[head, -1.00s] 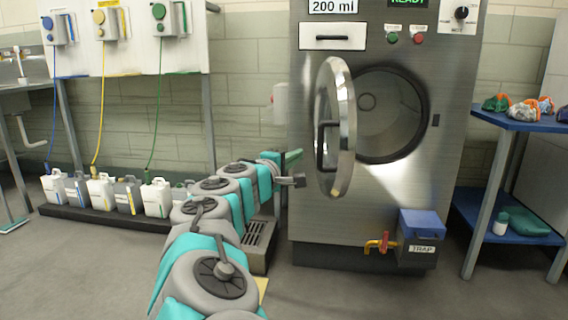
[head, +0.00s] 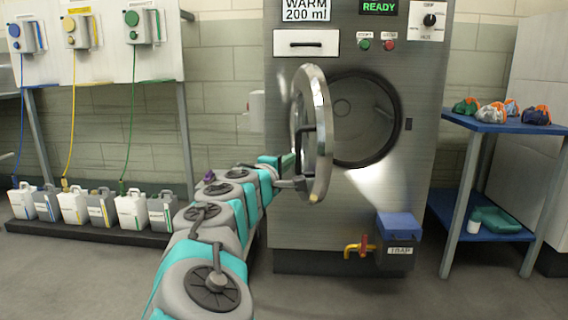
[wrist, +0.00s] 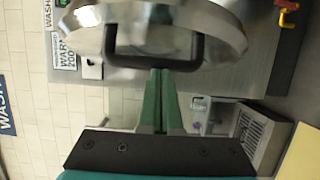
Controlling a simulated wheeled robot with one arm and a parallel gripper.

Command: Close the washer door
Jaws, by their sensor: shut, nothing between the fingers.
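The round metal washer door (head: 322,120) stands open, swung out to the left of the dark drum opening (head: 365,118) and seen nearly edge-on. Its black handle (head: 300,150) is on the side facing left. My gripper (head: 291,168) is at the handle's lower part, left of the door. In the wrist view, my gripper's green fingers (wrist: 160,74) are together and empty, with their tips at the middle of the black handle (wrist: 153,62). Whether they touch it I cannot tell. The door (wrist: 150,18) spans the top of that view.
A blue-lidded trap box (head: 398,226) with a yellow-red valve sticks out at the washer's lower front. A blue shelf table (head: 490,125) with bundles stands at right. Several jugs (head: 75,205) line the left wall.

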